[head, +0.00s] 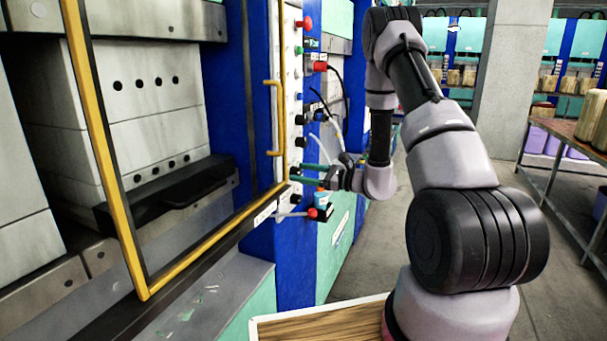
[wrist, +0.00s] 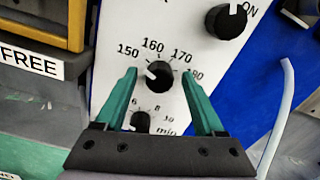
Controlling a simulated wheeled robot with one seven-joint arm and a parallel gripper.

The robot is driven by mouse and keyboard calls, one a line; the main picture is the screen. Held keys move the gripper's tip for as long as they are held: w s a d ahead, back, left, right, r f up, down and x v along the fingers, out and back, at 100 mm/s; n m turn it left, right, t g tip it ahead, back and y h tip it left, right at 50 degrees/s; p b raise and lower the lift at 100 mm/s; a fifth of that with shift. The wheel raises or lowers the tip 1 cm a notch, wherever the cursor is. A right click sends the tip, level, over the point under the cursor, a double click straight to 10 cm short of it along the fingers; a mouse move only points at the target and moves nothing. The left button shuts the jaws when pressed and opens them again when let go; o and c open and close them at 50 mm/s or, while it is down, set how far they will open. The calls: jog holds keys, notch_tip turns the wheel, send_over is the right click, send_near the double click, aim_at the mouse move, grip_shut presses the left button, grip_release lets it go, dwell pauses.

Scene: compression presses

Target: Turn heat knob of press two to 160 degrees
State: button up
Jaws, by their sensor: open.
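The heat knob (wrist: 161,76) is a round black knob on a white panel in the wrist view. Its white pointer is on the left side, aimed toward the 150 mark, left of the printed 160 (wrist: 152,45). Marks 150, 160, 170 and 180 arc above it. My gripper (wrist: 160,82) is open, with one green finger on each side of the knob and visible gaps to it. In the head view my gripper (head: 308,173) reaches the control panel (head: 292,90) of the blue press from the right. I cannot clearly make out the heat knob there.
A smaller timer knob (wrist: 140,121), marked in minutes, sits just below, between my fingers. A black switch knob (wrist: 226,21) marked ON is above right. A pale hose (wrist: 281,112) hangs at the right. A yellow-framed guard (head: 205,254) stands left of the panel.

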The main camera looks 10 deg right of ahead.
grip_shut()
jog(key=m, duration=0.8)
jog(key=shift+w+d+m, duration=0.1)
jog(key=shift+m, duration=0.2)
dwell(0.7)
grip_release()
